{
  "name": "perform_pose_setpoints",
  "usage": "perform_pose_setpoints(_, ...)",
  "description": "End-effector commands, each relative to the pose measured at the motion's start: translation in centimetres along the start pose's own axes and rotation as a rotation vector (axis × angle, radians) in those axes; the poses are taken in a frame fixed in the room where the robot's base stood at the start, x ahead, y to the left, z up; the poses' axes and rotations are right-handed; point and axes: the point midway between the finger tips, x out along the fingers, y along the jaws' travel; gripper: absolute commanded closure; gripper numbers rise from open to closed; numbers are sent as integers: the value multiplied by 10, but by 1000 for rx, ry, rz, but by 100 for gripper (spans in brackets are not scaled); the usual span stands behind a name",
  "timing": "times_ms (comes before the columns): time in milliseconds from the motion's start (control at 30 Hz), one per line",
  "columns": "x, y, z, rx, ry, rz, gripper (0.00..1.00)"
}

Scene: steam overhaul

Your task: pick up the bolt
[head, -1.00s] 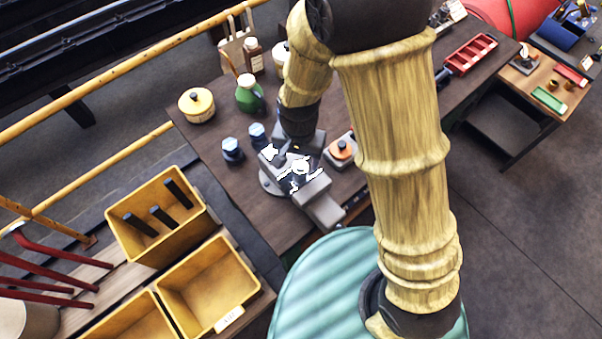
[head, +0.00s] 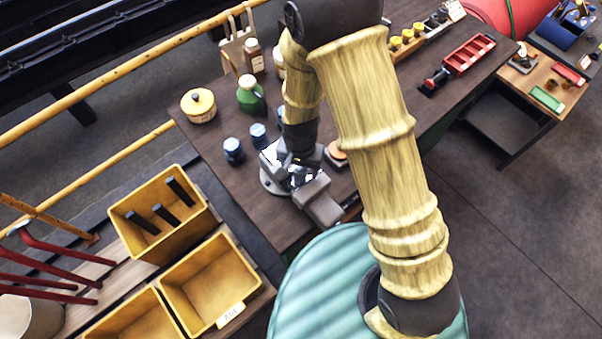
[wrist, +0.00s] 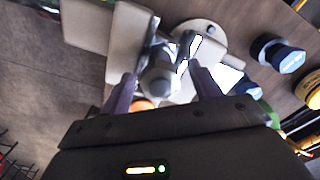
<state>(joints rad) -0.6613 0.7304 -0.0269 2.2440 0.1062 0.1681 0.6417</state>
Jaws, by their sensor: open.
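My gripper (head: 296,160) points down over a grey vise (head: 318,203) on the dark workbench. In the wrist view its two fingers (wrist: 164,84) are apart, with a rounded grey piece (wrist: 158,82) showing between them at the vise jaws. I cannot tell whether this piece is the bolt or part of the vise, nor whether the fingers touch it. Two blue hex-headed pieces that look like bolts (head: 233,150) (head: 258,134) stand on the bench to the left of the vise. They also show at the right of the wrist view (wrist: 288,58).
An orange-topped object (head: 337,152) sits close right of the vise. A green bottle (head: 250,96) and a yellow-lidded pot (head: 198,105) stand behind. Yellow bins (head: 205,285) lie at the lower left. A red tray (head: 468,58) is at the back right.

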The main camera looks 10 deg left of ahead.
Motion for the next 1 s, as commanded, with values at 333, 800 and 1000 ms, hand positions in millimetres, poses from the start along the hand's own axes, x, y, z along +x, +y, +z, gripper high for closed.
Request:
perform_pose_setpoints(333, 0, 0, 0, 0, 0, 0, 67)
perform_pose_setpoints(800, -3, 0, 0, 0, 1, -1, 99)
perform_pose_setpoints(1000, -19, 0, 0, 0, 2, -1, 99)
